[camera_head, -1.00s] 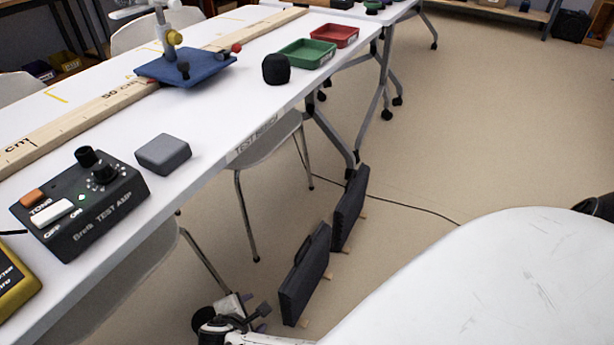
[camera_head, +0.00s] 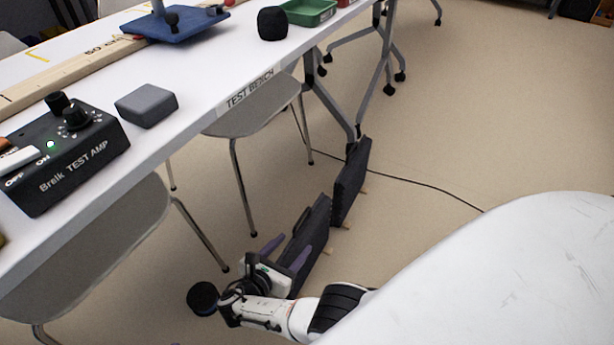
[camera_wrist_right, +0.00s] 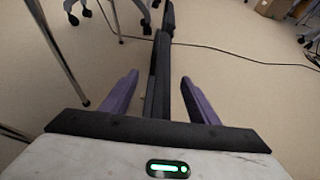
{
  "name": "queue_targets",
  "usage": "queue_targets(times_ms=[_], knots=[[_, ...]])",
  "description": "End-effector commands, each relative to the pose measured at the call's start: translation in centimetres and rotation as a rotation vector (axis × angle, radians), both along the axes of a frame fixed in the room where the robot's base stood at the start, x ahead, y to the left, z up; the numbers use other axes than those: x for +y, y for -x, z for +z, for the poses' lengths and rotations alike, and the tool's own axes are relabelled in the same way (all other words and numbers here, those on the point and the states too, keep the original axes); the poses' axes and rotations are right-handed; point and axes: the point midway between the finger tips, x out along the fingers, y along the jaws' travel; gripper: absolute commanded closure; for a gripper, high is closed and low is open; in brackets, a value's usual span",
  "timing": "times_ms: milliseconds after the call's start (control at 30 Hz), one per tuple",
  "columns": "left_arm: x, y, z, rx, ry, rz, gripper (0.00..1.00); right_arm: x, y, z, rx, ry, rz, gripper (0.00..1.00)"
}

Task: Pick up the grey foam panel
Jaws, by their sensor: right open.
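Two dark grey panels stand on edge on the floor beside the bench. The nearer panel (camera_head: 316,228) has a handle on its top edge and is partly hidden by my right gripper (camera_head: 286,250). The farther panel (camera_head: 351,182) stands behind it, near a table leg. My right gripper is open, its purple fingers just short of or around the near end of the nearer panel. In the right wrist view, this panel (camera_wrist_right: 160,75) runs edge-on between the spread fingertips (camera_wrist_right: 159,78), with gaps on both sides. My left gripper is not in view.
The white bench (camera_head: 215,75) holds a black amplifier box (camera_head: 75,160) and a grey block (camera_head: 146,105). Grey chairs (camera_head: 255,110) with metal legs stand left of the panels. A black cable (camera_head: 420,184) lies on the floor. Open floor (camera_head: 470,120) lies to the right.

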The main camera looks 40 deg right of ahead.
Motion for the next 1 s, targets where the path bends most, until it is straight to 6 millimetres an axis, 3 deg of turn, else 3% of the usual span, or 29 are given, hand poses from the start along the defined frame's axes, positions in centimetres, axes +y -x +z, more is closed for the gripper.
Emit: queue_targets(times_ms=[400, 667, 1000], knots=[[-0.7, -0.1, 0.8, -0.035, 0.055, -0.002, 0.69, -4.4, -1.8, -1.7, -0.001, 0.0, 0.0, 0.45], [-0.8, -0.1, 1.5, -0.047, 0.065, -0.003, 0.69, -4.7, -1.9, -1.7, -0.001, -0.001, 0.001, 0.45], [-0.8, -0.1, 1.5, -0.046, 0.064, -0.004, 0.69, -4.6, -1.9, -1.7, 0.0, -0.002, 0.001, 1.0]])
